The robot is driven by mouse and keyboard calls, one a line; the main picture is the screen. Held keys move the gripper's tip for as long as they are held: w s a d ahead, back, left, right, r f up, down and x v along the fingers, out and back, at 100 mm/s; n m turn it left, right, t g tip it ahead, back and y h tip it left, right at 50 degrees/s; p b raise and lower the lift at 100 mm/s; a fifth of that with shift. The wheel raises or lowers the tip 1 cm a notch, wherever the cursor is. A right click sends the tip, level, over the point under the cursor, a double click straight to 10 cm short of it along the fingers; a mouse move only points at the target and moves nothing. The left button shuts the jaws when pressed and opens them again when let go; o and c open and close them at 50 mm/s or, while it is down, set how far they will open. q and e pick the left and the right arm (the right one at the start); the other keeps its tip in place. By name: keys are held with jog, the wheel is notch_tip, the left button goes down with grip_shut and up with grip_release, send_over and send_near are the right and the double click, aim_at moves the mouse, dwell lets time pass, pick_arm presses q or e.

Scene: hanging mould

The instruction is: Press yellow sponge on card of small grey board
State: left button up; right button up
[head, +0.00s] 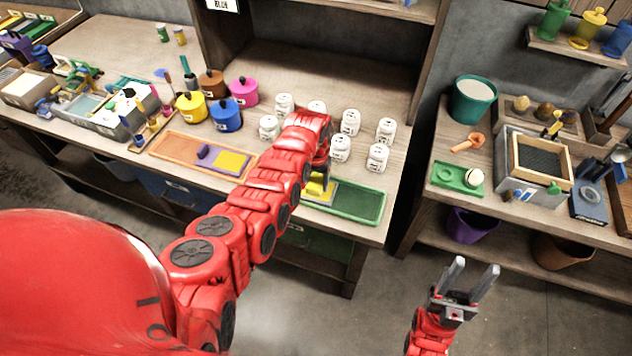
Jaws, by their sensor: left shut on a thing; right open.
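My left gripper (326,174) is low over the left end of a green tray (360,203) on the bench. It is shut on a yellow piece (317,190), which looks like the yellow sponge; my arm hides much of it. I cannot tell whether it touches what lies below. A second yellow square (232,162) lies on a greyish-lilac panel on an orange board (178,147), with a purple block (208,152) beside it. I cannot make out for sure which is the small grey board. My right gripper (468,284) is open and empty in front of the benches.
Several white jars (378,157) stand behind the green tray. Yellow (191,107), blue (226,115), brown and pink pots stand at the left. A right-hand bench holds a teal bucket (472,100) and a framed screen (541,160). A floor gap separates the benches.

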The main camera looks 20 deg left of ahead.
pick_arm(q)
jog(key=shift+w+r+p, duration=0.1)
jog(key=shift+r+p, duration=0.45)
jog(key=shift+r, duration=0.1)
jog(key=shift+r+p, duration=0.55)
jog(key=shift+r, duration=0.2)
jog(key=shift+r+p, duration=1.1)
jog(key=shift+r, duration=0.95)
